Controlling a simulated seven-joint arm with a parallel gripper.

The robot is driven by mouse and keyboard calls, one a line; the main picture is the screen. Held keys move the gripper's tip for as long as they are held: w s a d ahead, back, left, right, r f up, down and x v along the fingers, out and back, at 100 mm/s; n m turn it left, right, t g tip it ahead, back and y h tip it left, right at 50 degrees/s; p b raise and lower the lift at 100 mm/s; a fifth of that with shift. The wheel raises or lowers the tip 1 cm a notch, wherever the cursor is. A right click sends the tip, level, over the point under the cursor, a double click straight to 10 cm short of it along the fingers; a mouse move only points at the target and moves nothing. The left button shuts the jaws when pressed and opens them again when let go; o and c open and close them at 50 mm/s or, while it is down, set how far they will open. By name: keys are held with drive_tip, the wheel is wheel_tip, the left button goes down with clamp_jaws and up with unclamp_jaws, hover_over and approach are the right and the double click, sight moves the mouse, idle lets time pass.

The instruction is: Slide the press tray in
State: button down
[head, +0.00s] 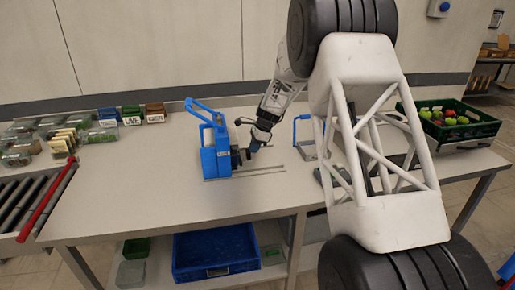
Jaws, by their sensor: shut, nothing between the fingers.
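The blue press (216,152) stands upright on the table, left of the middle, with its blue lever arm (207,107) raised. Thin rails (255,171) run along the table from its foot toward the right. A dark part (237,156) sits at the press's right side; I cannot tell whether it is the tray. My gripper (250,148) is shut and empty, just right of the press and above the rails. Whether it touches the dark part is unclear at this size.
A roller conveyor (28,196) with a red rail is at the left. Clear packs and labelled bins (131,116) stand at the back left. A blue-framed stand (304,148) is right of the press. A green crate of fruit (462,133) is at the right. The front table is clear.

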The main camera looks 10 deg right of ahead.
drive_tip(key=shift+f, duration=0.15)
drive_tip(key=shift+d, duration=2)
drive_tip(key=v, duration=1)
